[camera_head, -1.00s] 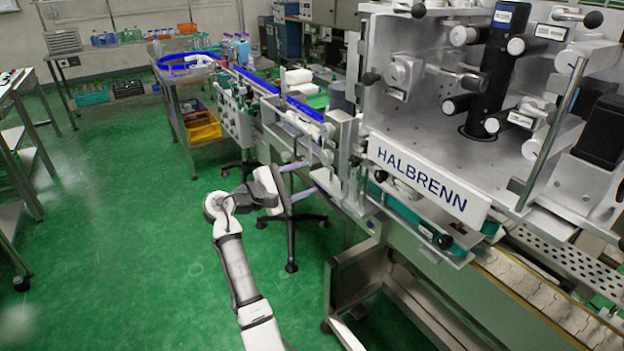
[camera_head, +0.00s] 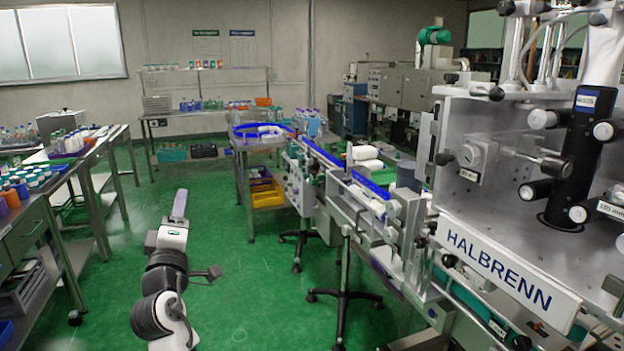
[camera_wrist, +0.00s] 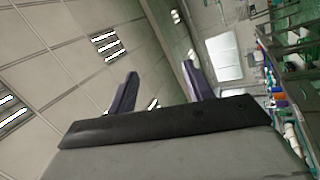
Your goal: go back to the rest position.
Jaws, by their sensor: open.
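My gripper (camera_wrist: 160,88) shows in the wrist view with its two dark fingers apart and nothing between them. The wrist view is tilted and looks towards the ceiling, with a bench at its right edge. In the head view my gripper (camera_head: 180,204) points upward above the green floor, left of the machine. Its fingers appear edge-on there. My arm is folded below it at the lower left of the picture. The gripper touches nothing that I can see.
The HALBRENN machine (camera_head: 512,268) fills the right side, with its conveyor (camera_head: 335,165) running back. Benches with bottles (camera_head: 40,222) line the left. Green floor (camera_head: 245,290) lies clear between.

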